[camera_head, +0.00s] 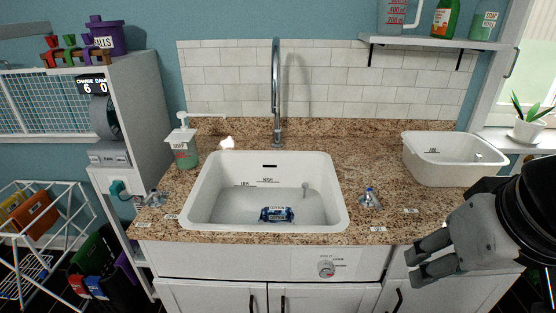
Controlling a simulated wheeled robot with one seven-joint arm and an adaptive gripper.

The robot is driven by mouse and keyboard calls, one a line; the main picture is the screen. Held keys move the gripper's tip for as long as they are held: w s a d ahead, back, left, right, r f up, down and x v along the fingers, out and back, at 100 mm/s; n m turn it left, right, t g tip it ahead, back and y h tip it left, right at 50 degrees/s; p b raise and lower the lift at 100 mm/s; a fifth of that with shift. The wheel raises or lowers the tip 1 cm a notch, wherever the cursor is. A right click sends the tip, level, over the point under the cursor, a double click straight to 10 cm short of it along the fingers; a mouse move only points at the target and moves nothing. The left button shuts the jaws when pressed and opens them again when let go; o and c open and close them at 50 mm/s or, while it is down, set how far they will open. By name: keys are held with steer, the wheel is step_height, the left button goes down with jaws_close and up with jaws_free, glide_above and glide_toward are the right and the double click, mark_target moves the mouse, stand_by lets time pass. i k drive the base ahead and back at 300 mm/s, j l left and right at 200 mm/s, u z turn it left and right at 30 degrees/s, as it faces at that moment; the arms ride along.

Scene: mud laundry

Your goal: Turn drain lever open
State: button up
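A round grey knob or lever (326,268) sits on the white front panel below the sink, with small labels around it that are too small to read surely. It looks like the drain lever, but its setting cannot be told. The white sink (340,205) is above it and holds water and a blue packet (277,214). A small upright grey piece (305,188) shows inside the sink at the right. My gripper (410,266) is at the right, in front of the counter, pointing left. Its fingers are apart and empty, clear of the knob.
A tall faucet (276,95) stands behind the sink. A white basin (420,165) sits on the counter's right. The space before the front panel looks clear.

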mark_target(154, 193)
steer(key=i+j+u, duration=0.15)
steer(key=i+j, duration=0.55)
steer(key=i, duration=0.15)
